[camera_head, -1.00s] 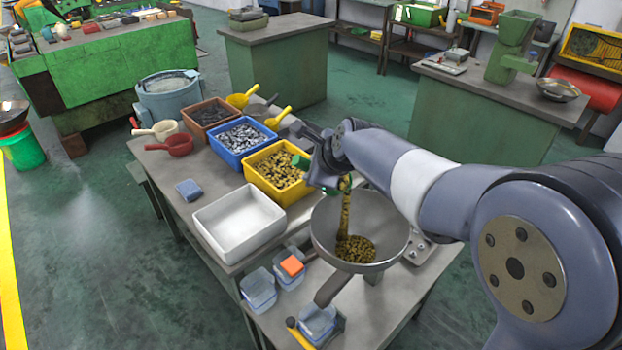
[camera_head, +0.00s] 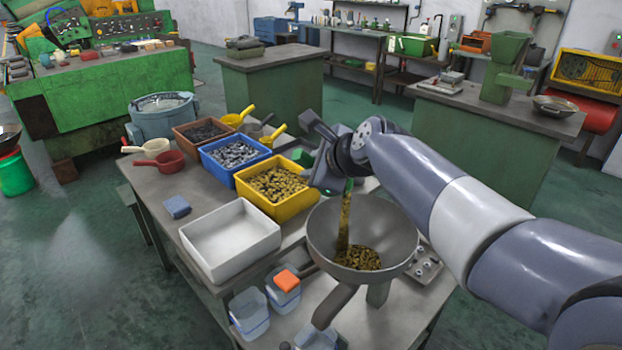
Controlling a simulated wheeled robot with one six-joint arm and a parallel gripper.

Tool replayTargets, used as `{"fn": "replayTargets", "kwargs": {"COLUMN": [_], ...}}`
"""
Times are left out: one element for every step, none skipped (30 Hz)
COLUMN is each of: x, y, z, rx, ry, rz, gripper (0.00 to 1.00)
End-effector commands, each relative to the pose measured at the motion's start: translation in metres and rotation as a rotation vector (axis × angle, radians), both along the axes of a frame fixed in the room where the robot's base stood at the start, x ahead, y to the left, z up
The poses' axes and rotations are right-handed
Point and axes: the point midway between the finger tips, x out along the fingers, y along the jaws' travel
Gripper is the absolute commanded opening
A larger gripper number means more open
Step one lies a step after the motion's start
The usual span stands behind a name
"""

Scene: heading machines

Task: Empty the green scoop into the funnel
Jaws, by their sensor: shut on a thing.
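My gripper (camera_head: 328,172) is shut on the green scoop (camera_head: 349,186) above the funnel. Most of the scoop is hidden behind my gripper; only a little green shows at the top of the falling stream. A stream of brass-coloured small parts (camera_head: 344,222) runs down from it into the wide grey funnel (camera_head: 403,245). A heap of these parts (camera_head: 357,258) lies in the bottom of the funnel bowl. A dark green patch (camera_head: 303,157) shows left of my gripper; I cannot tell whether it belongs to the scoop.
A yellow bin (camera_head: 283,208) of brass parts, a blue bin (camera_head: 222,174) and a brown bin (camera_head: 183,146) stand left of the funnel. An empty white tray (camera_head: 232,268) and clear containers (camera_head: 250,316) are nearer. Red (camera_head: 168,160) and yellow scoops (camera_head: 236,119) lie behind.

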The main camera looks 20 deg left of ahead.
Motion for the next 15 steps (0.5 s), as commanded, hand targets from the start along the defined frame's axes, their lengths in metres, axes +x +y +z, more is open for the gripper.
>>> {"fn": "replayTargets", "kwargs": {"x": [-0.0004, -0.0008, -0.0012, -0.0015, -0.0018, -0.0022, -0.0025, -0.0027, -0.0031, -0.0033, -0.0037, -0.0042, -0.0044, -0.0046, -0.0049], "y": [-0.001, -0.0014, -0.002, -0.0024, -0.0029, -0.0036, -0.0041, -0.0045, -0.0053, -0.0059, -0.0065, -0.0072, -0.0076, -0.0081, -0.0086], "z": [-0.0049, -0.0049, -0.0052, -0.0052, -0.0051, -0.005, -0.0051, -0.0051, -0.0052, -0.0053, -0.0052, -0.0048, -0.0048, -0.0049, -0.0049], "rx": [0.01, 0.015, 0.023, 0.031, 0.038, 0.046, 0.053, 0.06, 0.069, 0.075, 0.083, 0.091, 0.098, 0.104, 0.114], "ry": [-0.008, -0.011, -0.015, -0.019, -0.023, -0.03, -0.034, -0.038, -0.043, -0.046, -0.051, -0.057, -0.062, -0.066, -0.07], "rz": [-0.001, 0.0, 0.0, -0.001, 0.0, 0.0, 0.0, 0.0, -0.001, -0.001, -0.001, -0.001, 0.0, -0.001, -0.001], "gripper": [0.0, 0.0, 0.0, 0.0, 0.0, 0.0, 0.0, 0.0, 0.0, 0.0, 0.0, 0.0, 0.0, 0.0, 0.0]}}
